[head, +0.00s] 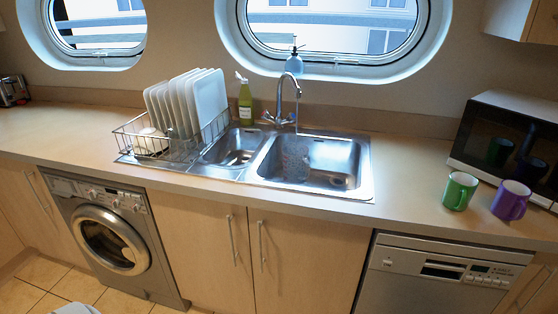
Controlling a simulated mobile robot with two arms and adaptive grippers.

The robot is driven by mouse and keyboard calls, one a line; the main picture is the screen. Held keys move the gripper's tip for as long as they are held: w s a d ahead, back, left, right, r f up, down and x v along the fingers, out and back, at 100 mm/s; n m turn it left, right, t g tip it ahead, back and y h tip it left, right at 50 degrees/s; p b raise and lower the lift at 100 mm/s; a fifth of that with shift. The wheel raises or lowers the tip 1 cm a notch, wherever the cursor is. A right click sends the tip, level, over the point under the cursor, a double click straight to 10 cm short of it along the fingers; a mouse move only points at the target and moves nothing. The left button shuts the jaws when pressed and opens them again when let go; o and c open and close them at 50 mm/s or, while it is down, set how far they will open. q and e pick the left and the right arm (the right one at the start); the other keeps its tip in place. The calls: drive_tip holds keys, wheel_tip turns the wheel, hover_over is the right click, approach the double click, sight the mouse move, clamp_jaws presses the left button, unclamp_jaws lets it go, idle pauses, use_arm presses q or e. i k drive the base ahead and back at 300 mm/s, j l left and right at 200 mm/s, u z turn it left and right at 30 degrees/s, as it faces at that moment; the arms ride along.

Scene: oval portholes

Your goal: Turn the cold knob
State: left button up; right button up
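The chrome tap (281,103) stands behind the sink, its curved spout over the right basin. It has a small knob on each side of its base: a left knob (268,116) and a right knob (292,117). Both are small in the picture, and I cannot tell by any marking which is the cold one. A faint pale streak (296,125) runs down from the spout into the basin and looks like running water. Neither of my grippers is in view, and nothing touches the tap.
The steel sink (368,172) is set in a wooden counter (406,187). A dish rack (128,141) with white plates stands left of it, and a green bottle (245,104) behind. Green (459,191) and purple (510,201) mugs stand before a microwave (490,120) at right.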

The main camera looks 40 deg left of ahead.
sight(291, 117)
drive_tip(key=i+j+u, duration=0.25)
drive_tip(key=i+u, duration=0.15)
drive_tip(key=i, duration=0.15)
drive_tip(key=i+u, duration=0.4)
drive_tip(key=i+l+u, duration=0.1)
drive_tip(key=i+u, duration=0.3)
drive_tip(key=i, duration=0.25)
